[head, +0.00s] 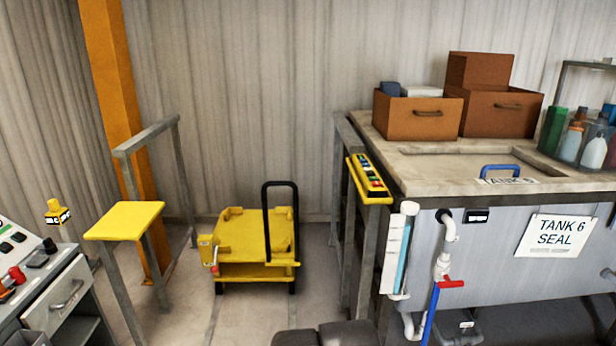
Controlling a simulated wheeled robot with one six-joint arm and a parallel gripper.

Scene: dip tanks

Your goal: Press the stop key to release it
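A yellow key panel (369,180) is fixed at the left end of the Tank 6 bench. It carries a row of small coloured keys, green, red and others. They are too small to read, so I cannot tell which is the stop key or whether it is pressed in. A grey control console (22,258) at the far left also has a red knob (17,274) and several switches. Dark rounded parts of my own body show at the bottom edge. My gripper's fingers are not in view.
The tank bench (420,172) fills the right, with brown boxes (418,117), a blue-handled lid and bottles on top. Pipes and a red-handled valve (450,284) stick out at its front.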

